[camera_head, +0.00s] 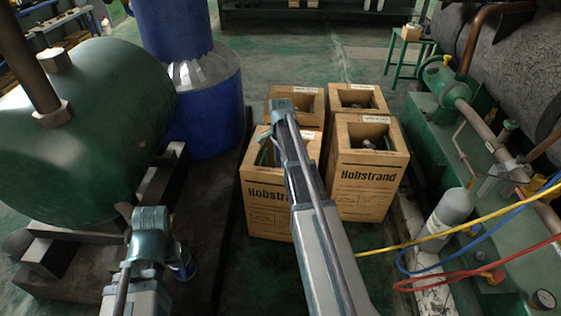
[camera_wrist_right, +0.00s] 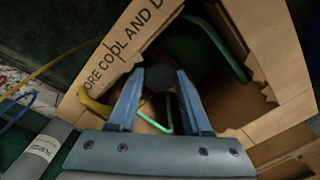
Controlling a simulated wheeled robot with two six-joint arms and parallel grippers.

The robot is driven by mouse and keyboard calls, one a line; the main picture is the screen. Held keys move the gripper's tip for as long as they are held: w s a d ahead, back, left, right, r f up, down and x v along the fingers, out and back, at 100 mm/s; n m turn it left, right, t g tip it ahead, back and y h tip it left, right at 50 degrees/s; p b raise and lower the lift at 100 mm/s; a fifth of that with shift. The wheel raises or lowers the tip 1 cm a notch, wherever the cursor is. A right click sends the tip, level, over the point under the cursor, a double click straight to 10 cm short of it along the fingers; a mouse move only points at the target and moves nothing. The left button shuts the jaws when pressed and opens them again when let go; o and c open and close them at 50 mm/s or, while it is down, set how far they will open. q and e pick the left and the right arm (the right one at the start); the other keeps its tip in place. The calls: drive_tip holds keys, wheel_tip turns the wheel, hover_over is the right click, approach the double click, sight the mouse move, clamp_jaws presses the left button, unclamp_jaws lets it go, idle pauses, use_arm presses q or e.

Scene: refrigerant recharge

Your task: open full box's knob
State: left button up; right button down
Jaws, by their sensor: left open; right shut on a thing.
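The front left cardboard box (camera_head: 266,205), printed "Hobstrand", stands open-topped on the floor. My right arm reaches over it, and the right gripper (camera_head: 281,108) points down toward its opening. In the right wrist view, the right gripper (camera_wrist_right: 160,82) has its two blue fingers on either side of a dark round knob (camera_wrist_right: 157,76) inside the box and is shut on it. Green bars of a cylinder's frame (camera_wrist_right: 215,45) show around the knob. The box's label is too small to read. My left gripper (camera_head: 150,222) is open, away from the boxes; its fingertips are hard to see.
Several similar boxes (camera_head: 366,185) stand close behind and to the right. A green tank (camera_head: 90,130) and blue column (camera_head: 205,100) stand at left.

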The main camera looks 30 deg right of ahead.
drive_tip(key=n, duration=1.3)
drive_tip(key=shift+n, duration=0.3)
drive_tip(key=n, duration=0.7)
drive_tip(key=shift+d, duration=0.1)
drive_tip(key=n, duration=0.6)
drive_tip(key=shift+n, duration=0.6)
drive_tip(key=shift+c, duration=1.7)
unclamp_jaws()
